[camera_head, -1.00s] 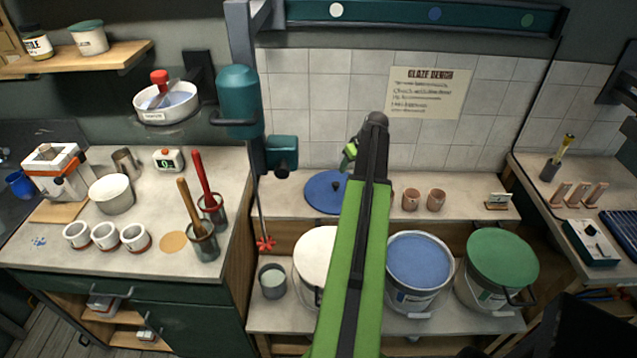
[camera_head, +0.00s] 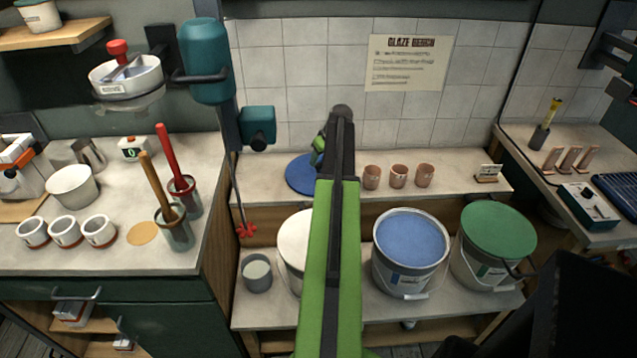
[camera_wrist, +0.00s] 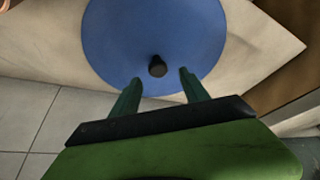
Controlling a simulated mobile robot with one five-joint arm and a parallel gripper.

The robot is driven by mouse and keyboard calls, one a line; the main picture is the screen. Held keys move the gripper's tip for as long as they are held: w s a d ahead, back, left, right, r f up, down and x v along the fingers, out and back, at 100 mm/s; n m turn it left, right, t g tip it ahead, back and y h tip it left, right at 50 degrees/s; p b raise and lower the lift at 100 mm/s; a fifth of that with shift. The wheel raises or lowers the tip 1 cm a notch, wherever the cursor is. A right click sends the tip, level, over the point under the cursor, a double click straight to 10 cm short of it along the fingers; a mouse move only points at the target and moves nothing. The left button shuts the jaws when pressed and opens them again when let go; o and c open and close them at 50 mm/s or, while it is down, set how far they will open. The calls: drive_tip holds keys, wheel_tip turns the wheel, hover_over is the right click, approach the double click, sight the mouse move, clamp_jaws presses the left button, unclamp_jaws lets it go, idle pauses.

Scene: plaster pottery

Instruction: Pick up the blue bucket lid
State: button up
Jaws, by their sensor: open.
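The blue bucket lid (camera_head: 302,174) is a flat blue disc lying on the back shelf of the glaze bench, partly hidden behind my arm in the head view. In the wrist view the lid (camera_wrist: 190,40) fills the upper middle, with a dark round knob (camera_wrist: 157,67) near its lower part. My gripper (camera_wrist: 156,84) is open, its two green fingers over the lid's near edge, one to each side of the knob and just short of it. In the head view my gripper (camera_head: 318,148) is small and mostly hidden by the arm.
An uncovered bucket of blue glaze (camera_head: 410,252) stands on the lower shelf, with a green-lidded bucket (camera_head: 497,235) to its right and a white bucket (camera_head: 293,245) partly behind my arm. Several small clay cups (camera_head: 398,176) stand right of the lid. A tiled wall (camera_head: 300,100) rises behind.

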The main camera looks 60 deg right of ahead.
sight(319, 164)
drive_tip(key=shift+f, duration=0.1)
drive_tip(key=b+x, duration=0.4)
drive_tip(key=x, duration=0.1)
drive_tip(key=shift+f+b, duration=0.2)
drive_tip(key=shift+b, duration=0.2)
drive_tip(key=shift+r, duration=0.15)
clamp_jaws()
